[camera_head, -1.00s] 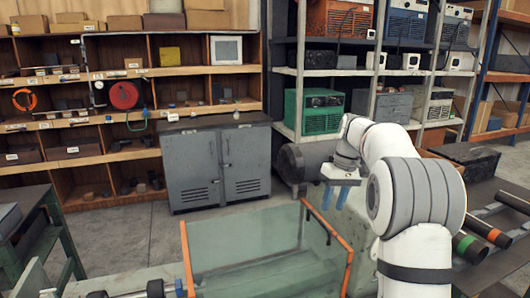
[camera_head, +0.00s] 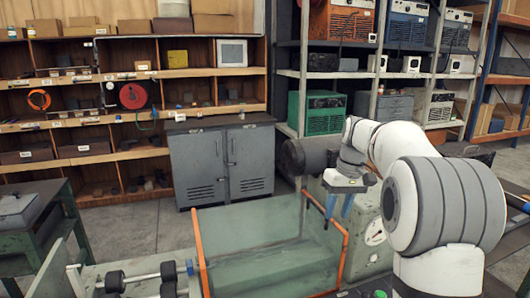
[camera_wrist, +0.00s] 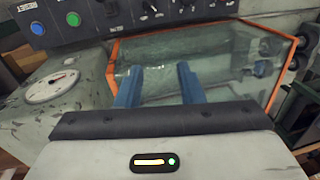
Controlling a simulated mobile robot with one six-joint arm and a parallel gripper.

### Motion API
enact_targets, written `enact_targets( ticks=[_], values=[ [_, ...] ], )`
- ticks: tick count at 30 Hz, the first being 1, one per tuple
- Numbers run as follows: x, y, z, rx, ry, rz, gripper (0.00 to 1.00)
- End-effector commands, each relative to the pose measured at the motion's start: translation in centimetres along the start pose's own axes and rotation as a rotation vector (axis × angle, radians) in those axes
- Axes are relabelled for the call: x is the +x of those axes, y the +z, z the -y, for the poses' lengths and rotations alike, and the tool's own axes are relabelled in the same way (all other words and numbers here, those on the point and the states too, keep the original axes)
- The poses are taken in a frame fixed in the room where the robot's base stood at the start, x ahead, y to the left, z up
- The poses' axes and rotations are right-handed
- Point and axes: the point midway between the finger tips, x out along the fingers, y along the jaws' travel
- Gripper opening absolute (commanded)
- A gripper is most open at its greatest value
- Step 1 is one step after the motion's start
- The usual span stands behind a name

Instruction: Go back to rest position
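My gripper (camera_head: 338,206) is in the air above the right end of a glass-sided enclosure with orange edges (camera_head: 198,237). Its two blue fingers point down. In the wrist view the fingers of my gripper (camera_wrist: 158,85) stand apart with nothing between them. The enclosure's orange frame (camera_wrist: 205,32) and clear panel lie beyond the fingers. No flanged pipe can be made out clearly in either view.
A machine body with a dial (camera_head: 374,232) stands right of the enclosure; the wrist view shows the dial (camera_wrist: 48,88) and a button panel (camera_wrist: 75,19). A grey cabinet (camera_head: 222,160) and shelves stand behind. A green table (camera_head: 40,215) is at left.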

Motion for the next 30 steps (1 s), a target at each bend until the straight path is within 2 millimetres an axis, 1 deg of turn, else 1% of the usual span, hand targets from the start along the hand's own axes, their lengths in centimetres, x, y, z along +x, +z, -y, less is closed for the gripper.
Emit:
enact_targets(
  ticks=[5, 8, 11, 12, 14, 18, 20, 21, 24, 27, 30],
  values=[
    [-0.6, 2.6, 1.8, 0.030, 0.029, -0.025, 0.34],
    [-0.8, 4.7, 2.9, 0.052, 0.050, -0.044, 0.34],
    [-0.7, 7.5, 4.4, 0.082, 0.076, -0.072, 0.34],
    [-0.6, 8.9, 5.1, 0.095, 0.087, -0.084, 0.34],
    [-0.2, 11.0, 6.0, 0.115, 0.105, -0.106, 0.34],
    [1.3, 16.0, 8.0, 0.161, 0.141, -0.158, 0.34],
    [2.2, 18.1, 8.7, 0.180, 0.154, -0.182, 0.34],
    [2.8, 19.6, 9.1, 0.191, 0.162, -0.197, 0.34],
    [4.6, 22.6, 10.0, 0.216, 0.179, -0.232, 0.34],
    [6.2, 25.0, 10.5, 0.235, 0.190, -0.261, 0.34],
    [7.3, 26.5, 10.7, 0.247, 0.196, -0.279, 0.34]
  ],
)
